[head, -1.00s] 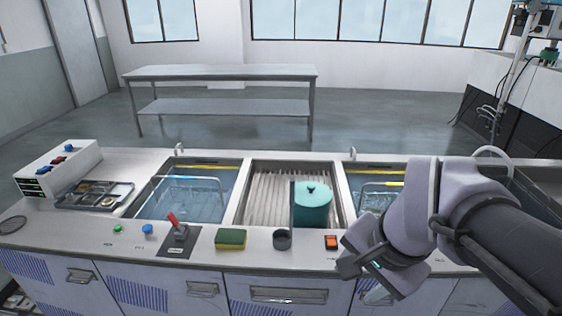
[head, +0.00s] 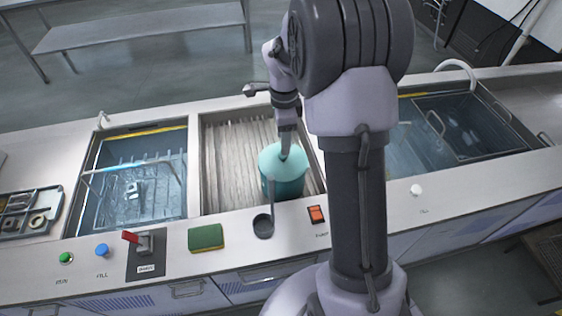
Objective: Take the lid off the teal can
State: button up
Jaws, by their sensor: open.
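The teal can (head: 285,187) stands upright on the ribbed drain surface in the middle bay, near its front right corner. Its round teal lid (head: 271,161) sits on top. My gripper (head: 285,153) points down from above, with its tips at the middle of the lid, where the knob is. The jaws are open. The gripper hides the knob, so I cannot tell whether the tips are around it or touching it.
A water tank with a basket (head: 141,187) lies left of the bay, and another tank (head: 462,130) lies to the right. A small dark cup (head: 263,226), a green-yellow sponge (head: 205,238), an orange switch (head: 316,214) and a red-handled lever (head: 131,237) line the front counter.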

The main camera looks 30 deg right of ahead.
aim_at(283, 158)
notch_tip(283, 158, down, 6)
jog(key=shift+w+f+b, duration=0.15)
jog(key=shift+f+b, duration=0.05)
jog(key=shift+b, duration=0.85)
jog(key=shift+r, duration=0.1)
jog(key=shift+c, duration=0.9)
grip_shut()
